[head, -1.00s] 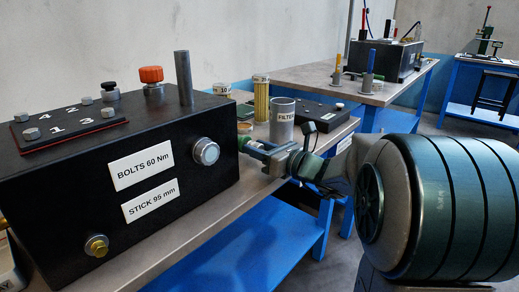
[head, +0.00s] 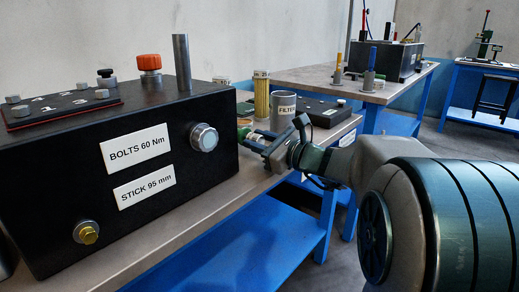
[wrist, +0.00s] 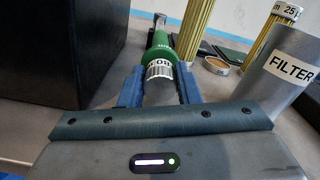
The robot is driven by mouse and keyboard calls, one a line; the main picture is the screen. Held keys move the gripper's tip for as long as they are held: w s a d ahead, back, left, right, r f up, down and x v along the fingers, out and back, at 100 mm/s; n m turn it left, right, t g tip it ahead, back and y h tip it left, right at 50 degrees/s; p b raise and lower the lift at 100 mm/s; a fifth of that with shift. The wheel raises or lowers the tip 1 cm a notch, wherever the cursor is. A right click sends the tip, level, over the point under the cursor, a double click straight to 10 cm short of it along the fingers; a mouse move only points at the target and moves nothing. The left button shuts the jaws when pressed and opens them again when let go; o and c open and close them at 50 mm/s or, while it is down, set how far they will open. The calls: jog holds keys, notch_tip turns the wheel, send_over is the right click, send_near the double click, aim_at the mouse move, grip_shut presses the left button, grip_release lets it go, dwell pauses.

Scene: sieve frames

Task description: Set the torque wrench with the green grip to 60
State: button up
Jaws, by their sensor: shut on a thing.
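The torque wrench with the green grip (wrist: 159,50) lies ahead of my gripper in the wrist view, its metal shaft pointing away. Its silver collar (wrist: 160,71) carries dark printed figures, which I cannot read with certainty. My gripper (wrist: 160,92) has its blue fingers on either side of the collar and is shut on it. In the head view my gripper (head: 257,139) is beside the right end of the black box, with a bit of the green grip (head: 243,132) showing; the rest of the wrench is hidden.
The black box (head: 75,190) reads "BOLTS 60 Nm" and "STICK 95 mm". A grey cylinder marked FILTER (wrist: 283,80) stands close on the right. Yellow bundles (wrist: 188,30) stand beyond. A low black block (head: 325,108) lies behind on the bench (head: 190,215).

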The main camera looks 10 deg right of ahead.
jog(key=shift+n+b, duration=0.7)
jog(key=shift+n, duration=0.1)
jog(key=o, duration=1)
jog(key=p+v, duration=0.3)
jog(key=v, duration=1)
jog(key=shift+s+d+p, duration=0.2)
jog(key=shift+s+p, duration=0.15)
jog(key=shift+p, duration=0.05)
